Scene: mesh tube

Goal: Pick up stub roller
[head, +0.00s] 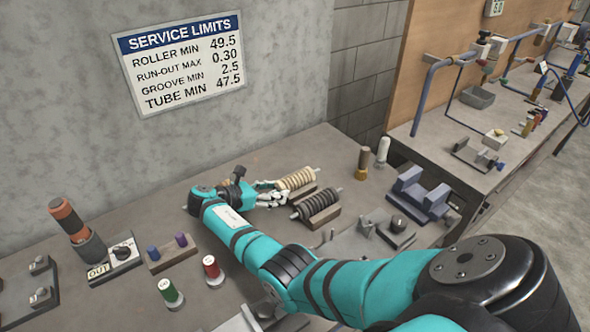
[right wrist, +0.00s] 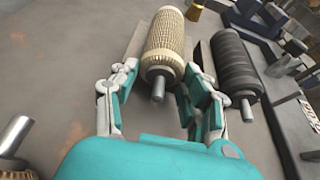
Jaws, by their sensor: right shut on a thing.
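A cream grooved roller (head: 298,178) with a thin metal shaft lies along a brown cradle in the middle of the bench. It also shows end-on in the right wrist view (right wrist: 166,40), its stub shaft pointing toward my palm. My right gripper (head: 272,190) is at the roller's left end. In the right wrist view its fingers (right wrist: 160,76) are on both sides of the roller's near end, shut on it. I cannot tell whether the roller is clear of its cradle. A dark grooved roller (head: 315,206) lies in a similar cradle just beside it. My left gripper is out of view.
A blue-grey V-block fixture (head: 420,195) and two upright posts, one brown (head: 363,162) and one white (head: 383,150), stand to the right. Red (head: 212,268) and green (head: 169,292) spools stand front left. A wall sign (head: 182,62) lists service limits.

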